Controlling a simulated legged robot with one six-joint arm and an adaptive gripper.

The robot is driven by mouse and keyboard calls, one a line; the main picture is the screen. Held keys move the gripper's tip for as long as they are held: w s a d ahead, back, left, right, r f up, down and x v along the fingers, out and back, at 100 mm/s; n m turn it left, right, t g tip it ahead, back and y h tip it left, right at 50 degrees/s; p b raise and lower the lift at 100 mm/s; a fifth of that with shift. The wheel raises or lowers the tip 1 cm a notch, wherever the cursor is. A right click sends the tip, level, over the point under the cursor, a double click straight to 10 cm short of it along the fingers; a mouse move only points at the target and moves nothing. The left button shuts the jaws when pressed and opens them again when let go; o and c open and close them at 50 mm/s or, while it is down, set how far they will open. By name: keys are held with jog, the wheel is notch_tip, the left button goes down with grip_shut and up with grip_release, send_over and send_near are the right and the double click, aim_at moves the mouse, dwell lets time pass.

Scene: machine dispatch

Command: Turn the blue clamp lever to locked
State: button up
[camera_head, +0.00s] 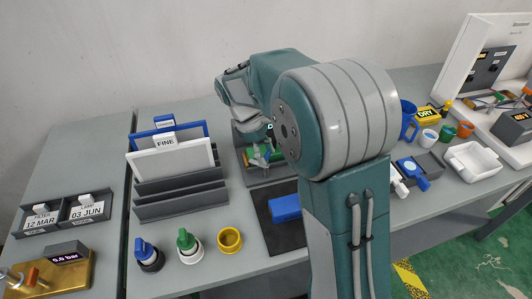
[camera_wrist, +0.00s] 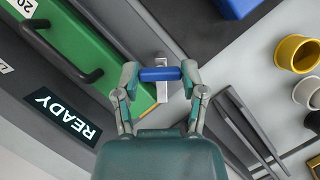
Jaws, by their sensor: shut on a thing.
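The blue clamp lever (camera_wrist: 160,74) shows in the wrist view as a short blue grip on a light metal arm, beside a green panel. My gripper (camera_wrist: 159,73) has one finger at each end of the blue grip and is shut on it. The metal arm lies roughly upright in that picture, partly behind the grip. In the head view my gripper (camera_head: 259,153) is down at a dark grey fixture (camera_head: 282,172) with green parts. My arm hides much of it there, and I cannot make out the lever.
A rack with upright cards (camera_head: 178,205) stands left of the fixture. A blue block (camera_head: 285,208) on a dark mat and a yellow cup (camera_head: 229,240) are in front.

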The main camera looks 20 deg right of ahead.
jog(key=m+y, duration=0.1)
jog(key=m, duration=0.1)
jog(key=m+g, duration=0.1)
jog(key=m, duration=0.2)
jog(key=shift+w+m+y, duration=0.2)
jog(key=shift+m+y, duration=0.1)
jog(key=shift+y, duration=0.1)
jog(key=shift+m+y, duration=0.8)
jog(key=shift+m, duration=1.4)
jog(key=o, duration=1.1)
jog(key=shift+o, duration=0.2)
jog(key=v, duration=1.2)
jog(key=shift+w+f, duration=0.2)
jog(key=shift+w, duration=0.15)
